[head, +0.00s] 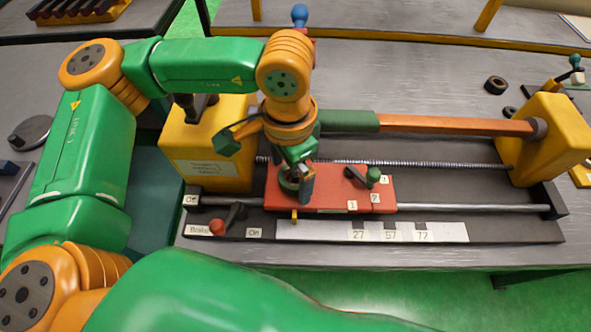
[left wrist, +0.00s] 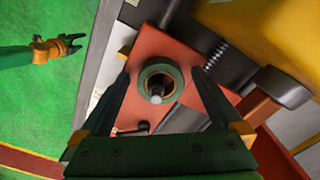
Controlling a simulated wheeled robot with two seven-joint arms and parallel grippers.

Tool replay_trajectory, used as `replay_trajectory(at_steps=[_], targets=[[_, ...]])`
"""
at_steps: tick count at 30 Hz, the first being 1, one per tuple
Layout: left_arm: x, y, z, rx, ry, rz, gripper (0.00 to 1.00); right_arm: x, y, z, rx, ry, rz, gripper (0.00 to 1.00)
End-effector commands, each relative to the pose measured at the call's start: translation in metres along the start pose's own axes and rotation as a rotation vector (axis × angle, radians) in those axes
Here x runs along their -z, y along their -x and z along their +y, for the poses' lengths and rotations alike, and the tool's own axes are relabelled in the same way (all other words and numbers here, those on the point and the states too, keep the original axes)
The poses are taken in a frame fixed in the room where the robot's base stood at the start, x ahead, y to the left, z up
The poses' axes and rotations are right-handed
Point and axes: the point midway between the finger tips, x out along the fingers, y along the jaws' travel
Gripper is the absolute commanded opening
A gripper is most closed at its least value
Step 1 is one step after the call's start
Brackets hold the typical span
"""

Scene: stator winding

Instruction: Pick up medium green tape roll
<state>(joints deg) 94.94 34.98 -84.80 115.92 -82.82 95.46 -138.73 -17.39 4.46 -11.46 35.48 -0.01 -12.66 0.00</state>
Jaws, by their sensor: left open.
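A green tape roll (left wrist: 148,73) shows in the left wrist view as a ring with a tan inner rim, around a dark post with a pale tip. It stands over the red carriage (head: 325,200) of the winding machine. In the head view the roll (head: 287,184) is partly hidden by my left gripper (head: 298,184). My left gripper (left wrist: 161,74) is open, with one finger on each side of the roll and gaps between; it is not holding it. My right gripper (left wrist: 72,46) shows far off in the left wrist view, apparently open and empty, over the green floor.
The carriage has a green knob (head: 373,175), and a red-knobbed brake lever (head: 217,227) is at front left. Yellow housings (head: 207,145) and (head: 548,140) flank the machine, with a long bar behind. Dark rings (head: 495,85) lie at the right.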

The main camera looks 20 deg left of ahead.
Motion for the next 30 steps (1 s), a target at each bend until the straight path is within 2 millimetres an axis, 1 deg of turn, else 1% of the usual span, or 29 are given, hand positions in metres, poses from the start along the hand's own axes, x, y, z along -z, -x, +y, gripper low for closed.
replay_trajectory(at_steps=[3,7,8,9,11,12,14,15,16,17,22,24,26,30], targets=[[0.000,-0.006,0.000,0.000,0.000,0.000,1.00,0.001,0.001,-0.001,0.002,-0.001,0.001,0.62],[0.000,-0.006,0.000,0.000,0.000,0.001,1.00,0.002,0.000,-0.001,0.002,-0.001,0.003,0.62],[0.000,-0.006,0.000,0.000,0.000,0.001,0.95,0.002,0.000,-0.001,0.001,0.000,0.003,0.62],[0.000,-0.006,0.000,0.000,0.000,0.001,0.84,0.002,0.000,-0.001,0.001,0.000,0.003,0.62],[0.000,-0.006,0.000,0.000,0.001,0.001,0.68,0.002,0.000,-0.001,0.001,0.000,0.004,0.62],[0.000,-0.006,0.000,0.000,0.001,0.001,0.57,0.002,0.000,-0.001,0.001,0.000,0.004,0.62],[0.000,-0.006,0.000,0.000,0.001,0.001,0.41,0.002,0.000,-0.001,0.001,0.000,0.004,0.62],[0.000,-0.006,0.000,-0.001,0.001,0.001,0.30,0.002,0.000,0.000,0.001,0.000,0.004,0.62],[0.000,-0.006,0.000,-0.001,0.001,0.001,0.22,0.002,0.000,0.000,0.000,0.000,0.004,0.62],[0.000,-0.006,0.000,-0.001,0.001,0.001,0.17,0.002,0.000,0.000,0.000,0.000,0.004,0.62],[0.000,-0.005,0.000,-0.001,0.001,0.001,0.17,0.002,0.000,0.002,-0.003,0.001,0.005,0.62],[0.001,-0.001,0.000,0.000,0.002,0.004,0.17,0.002,-0.001,0.002,-0.003,0.001,0.005,0.62],[0.001,0.010,0.000,0.001,0.002,0.006,0.17,0.002,-0.004,0.003,-0.004,0.001,0.005,0.62],[0.001,0.048,0.000,0.001,-0.001,0.007,0.17,0.002,-0.009,0.003,-0.005,0.001,0.005,0.62]])
